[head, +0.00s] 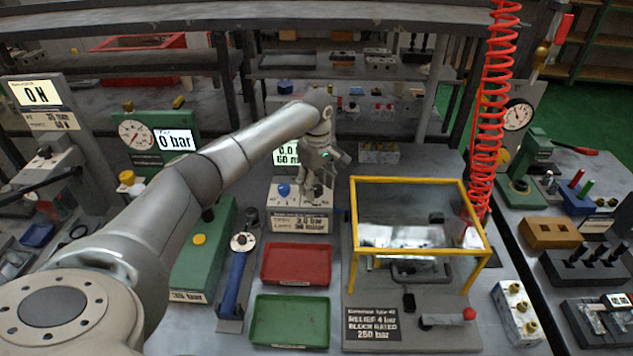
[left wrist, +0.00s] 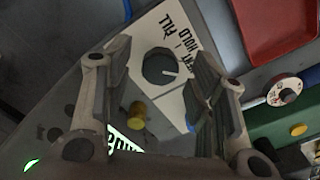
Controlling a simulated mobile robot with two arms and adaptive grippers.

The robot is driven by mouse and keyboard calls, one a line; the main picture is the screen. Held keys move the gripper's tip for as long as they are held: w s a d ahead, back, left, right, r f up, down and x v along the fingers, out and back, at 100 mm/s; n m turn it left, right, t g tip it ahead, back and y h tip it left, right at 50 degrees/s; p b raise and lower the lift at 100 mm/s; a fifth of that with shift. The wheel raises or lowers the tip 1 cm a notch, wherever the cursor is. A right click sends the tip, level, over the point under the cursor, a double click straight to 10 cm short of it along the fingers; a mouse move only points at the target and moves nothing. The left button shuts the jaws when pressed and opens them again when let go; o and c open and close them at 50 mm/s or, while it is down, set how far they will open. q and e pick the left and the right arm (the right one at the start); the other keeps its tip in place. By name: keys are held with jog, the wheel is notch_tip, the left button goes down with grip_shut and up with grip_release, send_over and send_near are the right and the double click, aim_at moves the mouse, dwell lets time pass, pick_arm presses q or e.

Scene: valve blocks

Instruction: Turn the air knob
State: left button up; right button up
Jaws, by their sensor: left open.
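A pale control box (head: 300,222) stands mid-table with a blue knob (head: 284,191) on its left. My left gripper (head: 318,188) is over the right part of this box, pointing down. In the left wrist view, a round dark grey knob (left wrist: 160,67) with a white pointer mark sits on a white plate lettered FILL, HOLD and VENT. My left gripper (left wrist: 165,95) is open, with a finger on each side of this knob in the picture; contact cannot be told. The frames do not show which knob is called the air knob. My right gripper is out of view.
A red tray (head: 296,264) and a green tray (head: 290,320) lie in front of the box. A blue hand tool (head: 234,285) stands to their left. A yellow-framed guard (head: 464,186) is close on the right, with a red coiled hose (head: 487,120) behind it.

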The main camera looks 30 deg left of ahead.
pick_arm(q)
jog(key=shift+c, duration=0.3)
jog(key=c, duration=1)
jog(key=shift+o, duration=0.2)
jog(key=n+b, duration=0.1)
jog(key=n, duration=0.7)
jog(key=shift+n, duration=0.3)
jog(key=n, duration=0.9)
jog(key=shift+p, duration=0.3)
jog(key=shift+n, duration=0.3)
